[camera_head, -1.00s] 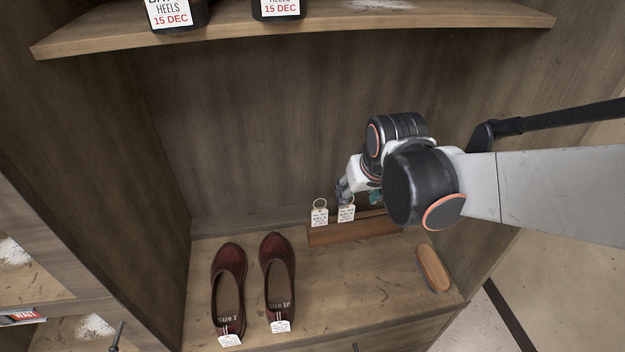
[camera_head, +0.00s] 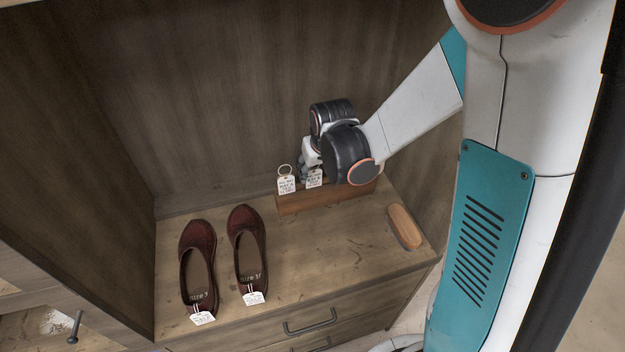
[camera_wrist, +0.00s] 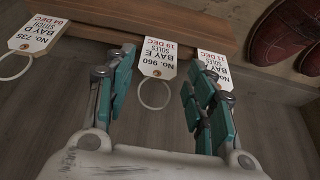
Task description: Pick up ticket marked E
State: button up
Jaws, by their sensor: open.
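The ticket marked BAY E (camera_wrist: 160,58) is white with a wire ring (camera_wrist: 154,107), in the middle of the wrist view. My gripper (camera_wrist: 157,85) is open, with one teal-padded finger on each side of this ticket and its ring. No grip on it shows. In the head view my gripper (camera_head: 306,173) is at the wooden block (camera_head: 300,203), beside a ticket (camera_head: 314,179) that appears to be this one. The BAY D ticket (camera_wrist: 36,34) lies to the left in the wrist view. A third ticket (camera_wrist: 217,69) is partly hidden by my right finger.
The third ticket also appears in the head view (camera_head: 286,185), with its ring upright. Dark red shoes (camera_head: 199,255) with tags stand left of the block on the shelf. A wooden brush (camera_head: 404,227) lies to the right. The cabinet back wall (camera_head: 220,120) is close behind.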

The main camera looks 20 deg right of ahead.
aim_at(314, 180)
jog(key=x, duration=0.1)
jog(key=b+x, duration=0.1)
jog(key=x, duration=0.1)
jog(key=b+x, duration=0.1)
jog(key=x, duration=0.1)
jog(key=shift+s+f, duration=0.15)
jog(key=shift+s, duration=0.15)
jog(key=shift+w+f+b, duration=0.25)
jog(key=shift+f+b, duration=0.15)
jog(key=shift+f, duration=0.05)
jog(key=shift+r, duration=0.1)
jog(key=c, duration=0.6)
